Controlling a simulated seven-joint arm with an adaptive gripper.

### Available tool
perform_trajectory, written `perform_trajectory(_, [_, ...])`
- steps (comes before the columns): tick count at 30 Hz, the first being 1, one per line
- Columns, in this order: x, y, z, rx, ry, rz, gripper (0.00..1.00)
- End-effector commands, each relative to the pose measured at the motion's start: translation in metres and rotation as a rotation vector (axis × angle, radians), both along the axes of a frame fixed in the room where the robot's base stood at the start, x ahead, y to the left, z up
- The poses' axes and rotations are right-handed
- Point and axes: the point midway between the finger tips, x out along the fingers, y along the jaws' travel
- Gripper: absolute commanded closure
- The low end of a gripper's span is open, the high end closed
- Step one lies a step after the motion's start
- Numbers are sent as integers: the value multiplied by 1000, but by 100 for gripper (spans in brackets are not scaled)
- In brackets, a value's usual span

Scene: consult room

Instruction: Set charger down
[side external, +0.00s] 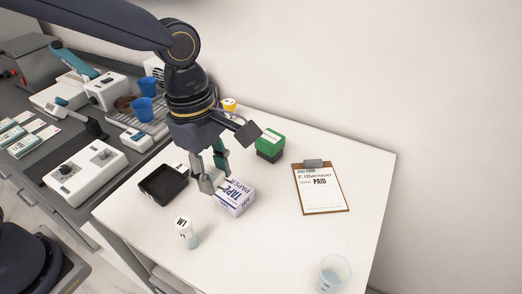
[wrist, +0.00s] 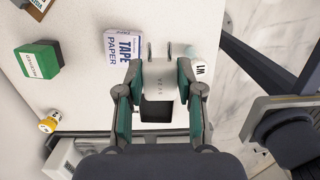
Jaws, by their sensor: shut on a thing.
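My gripper (side external: 212,172) is over the white table (side external: 270,235), between the black tray (side external: 147,194) and the paper tape box (side external: 235,198). In the wrist view, my gripper (wrist: 160,78) is shut on the white charger (wrist: 160,82), with a finger on each side. The charger's two metal prongs point away from the wrist, toward the picture's top. The black tray (wrist: 157,112) partly shows beyond the charger. In the side view the fingers largely hide the charger, and I cannot tell its exact height above the table.
The tape box (wrist: 121,45) and a white-capped bottle (side external: 187,233) stand close by. A green box (side external: 270,144), yellow-capped bottle (side external: 228,104), clipboard (side external: 321,190) and clear cup (side external: 333,273) are farther off. The table's front middle is clear.

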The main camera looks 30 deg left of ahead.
Motion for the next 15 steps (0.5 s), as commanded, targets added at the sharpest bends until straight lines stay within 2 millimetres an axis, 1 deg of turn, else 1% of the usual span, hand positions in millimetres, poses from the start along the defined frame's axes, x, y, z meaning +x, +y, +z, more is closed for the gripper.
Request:
perform_trajectory(1, [27, 16, -1, 1, 1, 64, 96])
perform_trajectory(2, [40, 26, -2, 2, 2, 98, 96])
perform_trajectory(3, [57, 40, -3, 2, 2, 143, 96])
perform_trajectory(5, [79, 62, -6, 2, 1, 207, 96])
perform_trajectory(6, [91, 76, -8, 3, 2, 248, 96])
perform_trajectory(9, [111, 107, -14, 2, 1, 334, 96])
perform_trajectory(10, [114, 116, -17, 2, 2, 355, 96])
perform_trajectory(12, [119, 130, -22, 1, 1, 392, 96])
perform_trajectory(15, [122, 142, -27, 1, 1, 421, 96])
